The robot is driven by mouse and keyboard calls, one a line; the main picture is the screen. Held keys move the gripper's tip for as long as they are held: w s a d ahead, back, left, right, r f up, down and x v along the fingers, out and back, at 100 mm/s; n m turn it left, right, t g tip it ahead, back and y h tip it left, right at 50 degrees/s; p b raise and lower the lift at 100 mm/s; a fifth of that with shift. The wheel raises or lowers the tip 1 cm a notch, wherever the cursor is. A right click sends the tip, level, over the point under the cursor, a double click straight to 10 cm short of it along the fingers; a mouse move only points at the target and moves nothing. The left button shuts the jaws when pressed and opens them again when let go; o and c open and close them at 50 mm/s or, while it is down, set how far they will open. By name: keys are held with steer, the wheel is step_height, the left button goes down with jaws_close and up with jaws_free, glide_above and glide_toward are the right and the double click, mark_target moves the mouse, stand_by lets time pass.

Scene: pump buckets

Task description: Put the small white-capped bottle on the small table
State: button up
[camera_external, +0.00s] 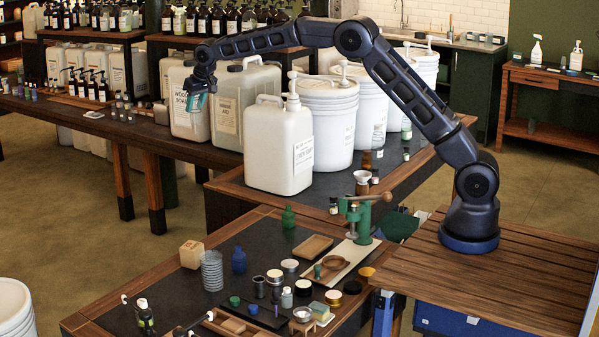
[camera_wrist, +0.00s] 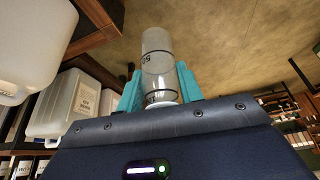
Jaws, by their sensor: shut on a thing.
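My gripper (camera_external: 197,100) is high over the long back table, pointing down, beside the large white jugs. In the wrist view its teal fingers (camera_wrist: 159,88) are shut on a small clear bottle (camera_wrist: 157,52) with dark markings. A whitish part, perhaps its cap, shows near the palm. The held bottle cannot be made out clearly in the external view. A small table (camera_external: 520,78) with a wooden frame stands at the back right, far from my gripper. I cannot tell whether it is the table named in the task.
Large white jugs (camera_external: 280,145) and pump buckets (camera_external: 328,125) crowd the middle. The long table (camera_external: 60,112) carries small bottles. The front workbench (camera_external: 250,228) holds jars, trays and a green press (camera_external: 362,215). Shelves of dark pump bottles stand behind. Part of the workbench's far left is clear.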

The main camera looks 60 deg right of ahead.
steer(key=s+a+f+n+y, duration=0.1)
steer(key=s+a+f+n, duration=0.3)
steer(key=s+a, duration=0.95)
steer(key=s+a+f+n+g+y, duration=0.2)
steer(key=s+a+f, duration=0.5)
steer(key=a, duration=1.2)
steer(key=s+a+f+n+t+y, duration=0.1)
steer(key=s+a+f+n, duration=0.3)
steer(key=s+a, duration=0.95)
steer(key=f, duration=0.6)
steer(key=w+a+f, duration=0.1)
steer(key=f, duration=0.6)
steer(key=w+a+f, duration=0.1)
steer(key=f, duration=0.5)
steer(key=shift+w+f, duration=0.1)
steer(key=shift+f, duration=0.15)
steer(key=shift+f, duration=0.1)
steer(key=o, duration=0.7)
steer(key=shift+o, duration=1.3)
